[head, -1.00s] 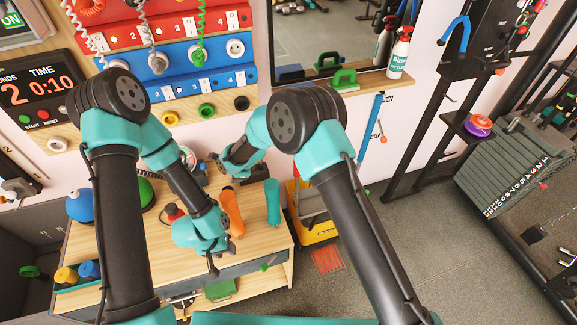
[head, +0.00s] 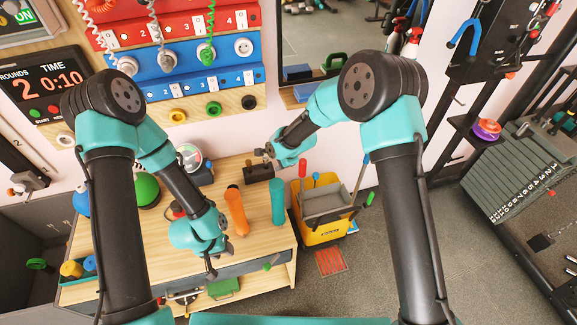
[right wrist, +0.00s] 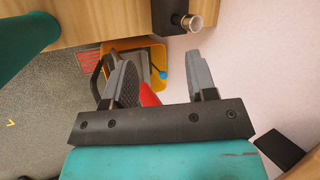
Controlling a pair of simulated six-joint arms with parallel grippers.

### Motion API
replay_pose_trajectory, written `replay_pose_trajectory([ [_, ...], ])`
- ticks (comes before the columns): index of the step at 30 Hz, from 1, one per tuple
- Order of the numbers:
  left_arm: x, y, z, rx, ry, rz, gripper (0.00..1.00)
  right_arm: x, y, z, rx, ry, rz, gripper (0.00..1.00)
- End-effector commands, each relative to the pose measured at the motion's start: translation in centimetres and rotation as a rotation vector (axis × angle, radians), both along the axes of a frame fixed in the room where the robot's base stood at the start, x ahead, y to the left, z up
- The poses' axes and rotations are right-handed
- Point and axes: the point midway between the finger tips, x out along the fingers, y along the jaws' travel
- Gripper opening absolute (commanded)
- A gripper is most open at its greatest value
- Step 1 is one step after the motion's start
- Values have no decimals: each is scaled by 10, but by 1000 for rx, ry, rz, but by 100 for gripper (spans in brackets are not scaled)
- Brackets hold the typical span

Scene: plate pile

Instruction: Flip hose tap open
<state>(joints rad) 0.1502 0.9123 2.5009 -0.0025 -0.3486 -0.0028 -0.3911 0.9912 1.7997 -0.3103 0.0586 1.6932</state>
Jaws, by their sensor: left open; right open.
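A small metal fitting (head: 183,297) at the bench's lower front looks like a tap; it is too small to tell its lever's position. My left gripper (head: 210,272) hangs open over the bench's front edge, to the right of and above this fitting and apart from it. My right gripper (head: 263,153) is open above the bench's back right corner, near a dark block (head: 258,172). In the right wrist view its two fingers (right wrist: 165,80) are apart with nothing held between them. The dark block (right wrist: 165,18) there has a round metal end.
A yellow bucket (head: 322,232) is on the floor to the right. A green ball (head: 147,190) is at the bench's left. Open floor lies right of the bucket.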

Motion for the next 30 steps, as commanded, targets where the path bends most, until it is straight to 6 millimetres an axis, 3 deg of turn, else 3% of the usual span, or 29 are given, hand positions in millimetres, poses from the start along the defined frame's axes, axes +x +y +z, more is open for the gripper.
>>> replay_pose_trajectory([
  [3,0,0,0,0,0,0,43,-5,-18,-6,-14,-9,28,52],
  [10,0,0,0,0,0,0,43,-13,-39,-13,-31,-25,74,52],
  [30,0,0,0,0,0,0,43,-16,-46,-16,-37,-30,89,52],
])
